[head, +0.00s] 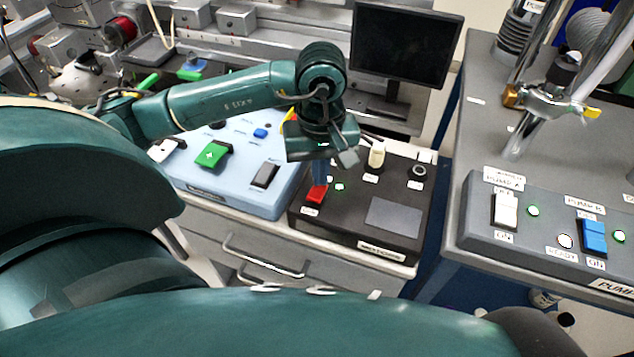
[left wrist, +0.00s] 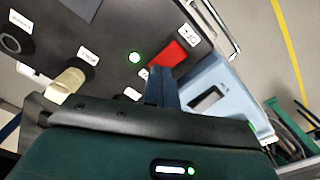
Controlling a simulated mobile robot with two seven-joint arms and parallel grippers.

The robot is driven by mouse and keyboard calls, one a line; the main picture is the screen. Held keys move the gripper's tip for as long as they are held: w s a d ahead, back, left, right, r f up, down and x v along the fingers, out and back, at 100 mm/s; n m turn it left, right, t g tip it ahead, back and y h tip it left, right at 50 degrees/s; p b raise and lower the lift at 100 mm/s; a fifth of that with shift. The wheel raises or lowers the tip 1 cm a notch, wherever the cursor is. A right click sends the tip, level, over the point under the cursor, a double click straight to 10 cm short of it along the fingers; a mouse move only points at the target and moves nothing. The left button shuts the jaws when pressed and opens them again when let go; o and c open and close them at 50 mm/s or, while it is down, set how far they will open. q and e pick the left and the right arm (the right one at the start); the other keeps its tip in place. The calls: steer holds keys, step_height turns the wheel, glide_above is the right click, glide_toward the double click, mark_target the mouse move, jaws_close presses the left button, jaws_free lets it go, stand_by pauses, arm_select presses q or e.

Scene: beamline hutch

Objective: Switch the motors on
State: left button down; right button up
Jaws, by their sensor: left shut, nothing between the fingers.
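A black control box (head: 345,222) stands on the drawer bench. A red rocker switch (head: 316,195) is at its left front corner; it also shows in the left wrist view (left wrist: 168,54). A lit green lamp (head: 340,186) is beside the switch, and it glows in the left wrist view too (left wrist: 134,57). My left gripper (head: 319,182) points down with its blue fingers shut and empty, right at the red switch. I cannot tell whether the fingertips touch it. My right gripper is not in view.
A light blue box (head: 235,195) with a green switch (head: 213,155) is close on the left. The black box also has a cream knob (head: 376,155) and a dark knob (head: 417,171). A monitor (head: 405,45) stands behind. A grey pump panel (head: 480,225) is on the right.

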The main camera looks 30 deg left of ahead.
arm_select(q)
step_height(320, 180, up, 6)
steer(key=p, duration=0.2)
steer(key=shift+p, duration=0.4)
stand_by(0.4)
